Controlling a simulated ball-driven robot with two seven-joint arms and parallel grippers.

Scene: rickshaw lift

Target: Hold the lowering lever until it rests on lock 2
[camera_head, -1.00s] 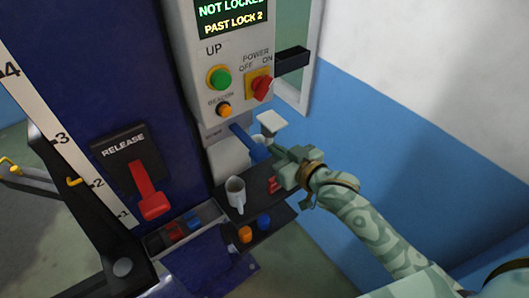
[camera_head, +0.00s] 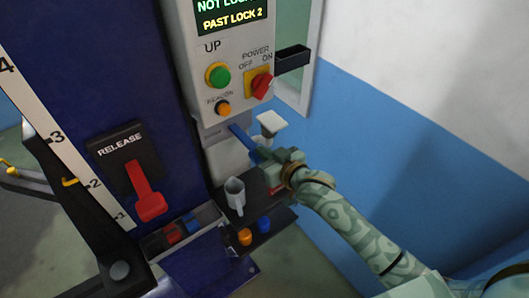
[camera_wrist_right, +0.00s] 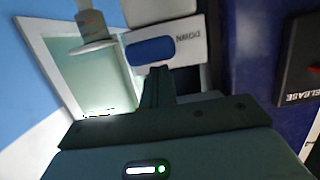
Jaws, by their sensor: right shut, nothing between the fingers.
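The blue lowering lever (camera_head: 241,136) sticks out below the control box on the lift column. In the right wrist view its blue end (camera_wrist_right: 150,50) shows beside the "DOWN" label. My right gripper (camera_head: 258,156) is at the lever's outer end in the head view; its fingers (camera_wrist_right: 158,72) are shut with nothing between them. In the wrist view the fingertips are just below the blue end; whether they touch it is unclear. The display (camera_head: 232,14) reads "PAST LOCK 2", its upper line partly cut off. A yellow pointer (camera_head: 70,182) is near mark 2 on the scale. My left gripper is out of view.
A red release lever (camera_head: 148,195) hangs at the left. A green UP button (camera_head: 218,76) and red power switch (camera_head: 263,86) are above. A blue-white wall stands at the right.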

